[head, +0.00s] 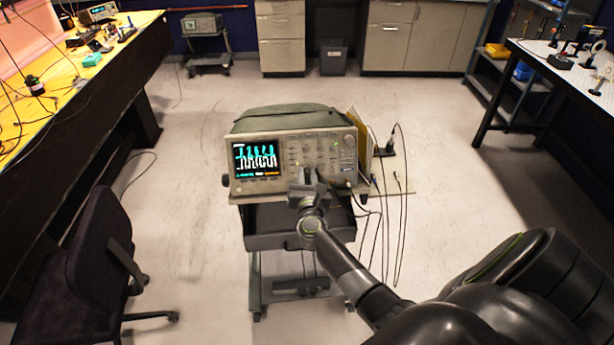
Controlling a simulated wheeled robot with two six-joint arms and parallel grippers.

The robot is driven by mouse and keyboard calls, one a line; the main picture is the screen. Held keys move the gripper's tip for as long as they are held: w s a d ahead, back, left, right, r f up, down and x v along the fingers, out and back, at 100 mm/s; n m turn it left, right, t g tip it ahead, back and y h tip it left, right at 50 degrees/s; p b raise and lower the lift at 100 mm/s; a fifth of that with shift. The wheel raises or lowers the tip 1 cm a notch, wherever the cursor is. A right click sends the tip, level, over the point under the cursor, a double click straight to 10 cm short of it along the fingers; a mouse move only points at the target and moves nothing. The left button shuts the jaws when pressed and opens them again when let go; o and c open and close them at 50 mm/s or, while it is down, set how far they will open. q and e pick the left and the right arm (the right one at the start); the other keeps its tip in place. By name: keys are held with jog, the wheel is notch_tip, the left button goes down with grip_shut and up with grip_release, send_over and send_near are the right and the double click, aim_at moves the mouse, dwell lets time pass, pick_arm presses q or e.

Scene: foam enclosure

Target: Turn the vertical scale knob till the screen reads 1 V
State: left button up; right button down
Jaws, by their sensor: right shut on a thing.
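The oscilloscope (285,153) stands on a small wheeled cart in the middle of the view, its front panel facing me. Its lit screen (256,159) on the left side shows cyan and white traces; the small text along the bottom is too small to read. My right gripper (308,174) is at the lower middle of the front panel, shut on a knob there. The fingers and wrist hide that knob and part of the panel around it. My left gripper is not in view.
The cart (285,230) has a dark drawer under its top. Cables (403,200) hang at its right side. A dark chair (95,265) stands at the lower left. Benches line the left (75,85) and right (570,75). Floor around the cart is mostly open.

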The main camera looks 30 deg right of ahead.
jog(key=shift+s+d+n+t+y+p, duration=0.15)
jog(key=shift+n+t+y+p, duration=0.4)
jog(key=shift+n, duration=1.1)
jog(key=shift+d+n+t+y+p, duration=0.1)
jog(key=shift+n+y+p, duration=0.15)
jog(key=shift+n+y, duration=1.05)
jog(key=shift+n+h, duration=0.25)
jog(key=shift+n, duration=0.3)
jog(key=c, duration=1.6)
grip_release()
jog(key=shift+o, duration=0.2)
jog(key=b+v, duration=0.1)
jog(key=v, duration=1.6)
jog(key=shift+s, duration=0.15)
